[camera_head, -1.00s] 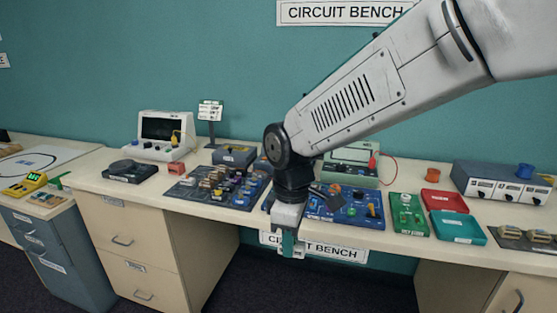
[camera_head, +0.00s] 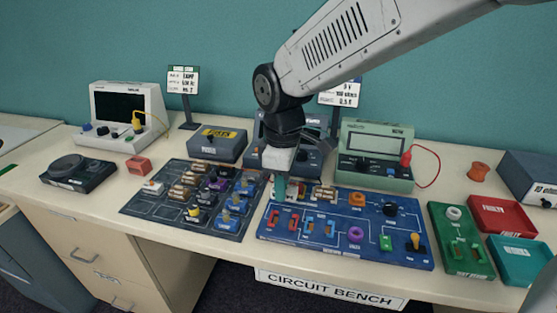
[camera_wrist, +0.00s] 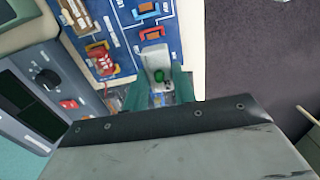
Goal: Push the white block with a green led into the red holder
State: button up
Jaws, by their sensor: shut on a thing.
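My gripper (camera_head: 279,188) is low over the left end of the blue circuit board (camera_head: 350,250). In the wrist view, its green fingers (camera_wrist: 160,92) are shut on a white block (camera_wrist: 157,61) with a green led on top. In the head view, the fingers and wrist largely hide that block. A red holder (camera_wrist: 152,33) sits on the blue board just beyond the block in the wrist view; the block appears apart from it. Another red piece (camera_wrist: 100,58) lies to its left. Red brackets (camera_head: 272,218) also show on the board in the head view.
A dark board with parts (camera_head: 185,222) lies left of the blue board. A green meter (camera_head: 375,155) stands behind. A green board (camera_head: 462,242), red tray (camera_head: 502,217) and teal tray (camera_head: 525,262) are at right. Bare bench (camera_head: 115,190) shows at left.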

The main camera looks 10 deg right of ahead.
jog(key=shift+w+f, duration=0.15)
jog(key=shift+w, duration=0.3)
send_over(282, 222)
jog(key=shift+f, duration=3.6)
jog(key=shift+f, duration=0.65)
jog(key=o, duration=1.5)
jog(key=shift+o, duration=0.2)
jog(key=shift+r, duration=4)
